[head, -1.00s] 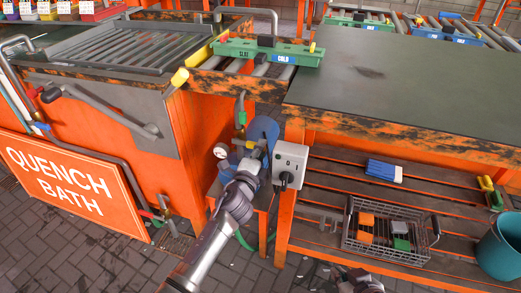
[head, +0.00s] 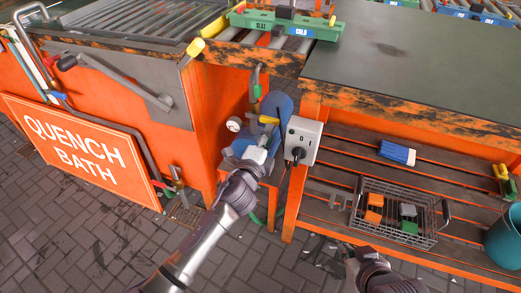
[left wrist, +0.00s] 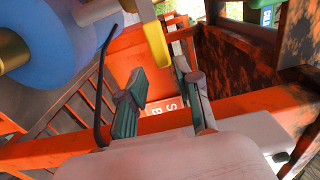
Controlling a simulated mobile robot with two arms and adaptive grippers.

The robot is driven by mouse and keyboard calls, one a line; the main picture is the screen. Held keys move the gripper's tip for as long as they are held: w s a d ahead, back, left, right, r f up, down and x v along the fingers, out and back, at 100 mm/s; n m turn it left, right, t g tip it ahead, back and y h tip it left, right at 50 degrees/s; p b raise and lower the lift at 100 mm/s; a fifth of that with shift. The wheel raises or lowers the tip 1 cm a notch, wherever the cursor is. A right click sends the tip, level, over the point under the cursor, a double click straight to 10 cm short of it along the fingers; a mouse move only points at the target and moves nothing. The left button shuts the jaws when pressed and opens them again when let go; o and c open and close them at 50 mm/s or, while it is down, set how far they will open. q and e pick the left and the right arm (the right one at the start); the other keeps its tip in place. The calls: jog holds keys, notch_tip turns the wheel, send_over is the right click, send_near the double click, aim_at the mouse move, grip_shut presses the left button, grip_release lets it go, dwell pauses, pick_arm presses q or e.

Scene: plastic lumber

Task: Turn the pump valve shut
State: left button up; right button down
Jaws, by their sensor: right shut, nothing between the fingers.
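The pump (head: 283,106) is blue and stands between the orange quench bath and the workbench. Its yellow valve handle (head: 268,119) shows at the pump's front. In the left wrist view, the yellow handle (left wrist: 156,44) lies just beyond the fingertips, in line with the gap between them. My left gripper (head: 262,146) is close in front of it in the head view. In the left wrist view, my left gripper (left wrist: 161,72) has its fingers apart with nothing held. Whether a finger touches the handle is unclear. My right gripper (head: 347,254) is shut and empty at the bottom, away from the pump.
A grey switch box (head: 303,140) with a black plug stands right beside the pump. A round gauge (head: 234,124) is on its left. A dark pipe (left wrist: 104,75) runs close to the left finger. A wire basket (head: 400,238) sits on the slatted lower shelf.

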pick_arm(q)
jog(key=v, duration=0.7)
